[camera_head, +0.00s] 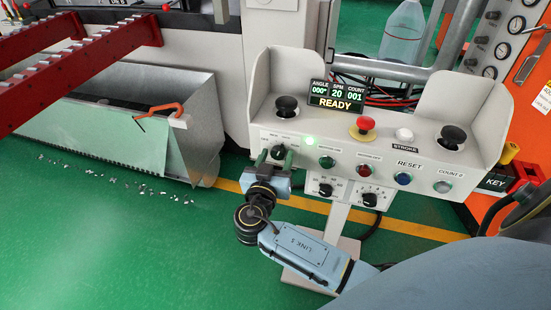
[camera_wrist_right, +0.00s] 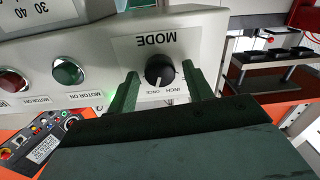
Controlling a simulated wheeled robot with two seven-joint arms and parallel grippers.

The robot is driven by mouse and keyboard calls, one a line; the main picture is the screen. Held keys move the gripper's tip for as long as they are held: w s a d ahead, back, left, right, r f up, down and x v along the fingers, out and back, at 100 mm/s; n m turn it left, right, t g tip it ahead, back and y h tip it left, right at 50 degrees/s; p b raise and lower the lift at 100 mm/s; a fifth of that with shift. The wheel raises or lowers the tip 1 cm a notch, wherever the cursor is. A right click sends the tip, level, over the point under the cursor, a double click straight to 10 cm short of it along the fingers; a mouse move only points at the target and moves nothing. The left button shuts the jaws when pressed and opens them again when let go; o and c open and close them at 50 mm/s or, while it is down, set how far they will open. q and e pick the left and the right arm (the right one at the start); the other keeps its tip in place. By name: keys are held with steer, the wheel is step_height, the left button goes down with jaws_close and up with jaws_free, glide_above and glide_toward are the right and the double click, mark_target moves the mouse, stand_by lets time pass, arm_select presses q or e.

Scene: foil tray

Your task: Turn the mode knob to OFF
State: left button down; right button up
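The mode knob (camera_wrist_right: 160,70) is a round black knob on a grey plate marked MODE in the right wrist view, which shows the panel upside down. A pale mark on it points toward the small INCH and ONCE lettering; I cannot read an OFF label. In the head view the knob (camera_head: 278,152) is at the panel's left end. My right gripper (camera_head: 277,159) is at the knob, its green fingers one on each side. In the wrist view gaps show between fingers and knob, so it is open around it. My left gripper is not in view.
The console (camera_head: 480,175) has a green MOTOR ON button (camera_head: 327,162), a red button (camera_head: 365,170), a red emergency stop (camera_head: 365,123) and two lower dials. Its side guard (camera_head: 258,90) rises behind the knob. The display (camera_head: 334,95) reads READY. A metal bin (camera_head: 205,120) stands left.

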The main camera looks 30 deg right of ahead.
steer(key=c, duration=0.8)
steer(key=shift+n, duration=1)
steer(key=n+p, duration=0.1)
steer(key=n, duration=0.2)
steer(key=n+p, duration=0.3)
steer(key=n, duration=0.5)
steer(key=shift+a+n+p, duration=0.1)
steer(key=shift+n+p, duration=0.2)
steer(key=shift+n, duration=0.1)
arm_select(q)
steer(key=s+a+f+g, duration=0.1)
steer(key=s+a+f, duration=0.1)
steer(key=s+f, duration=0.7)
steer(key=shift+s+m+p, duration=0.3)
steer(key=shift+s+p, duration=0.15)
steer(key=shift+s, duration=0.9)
arm_select(e)
steer(key=shift+f+n, duration=0.1)
steer(key=shift+n, duration=1)
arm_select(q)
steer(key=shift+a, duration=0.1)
arm_select(e)
steer(key=o, duration=1)
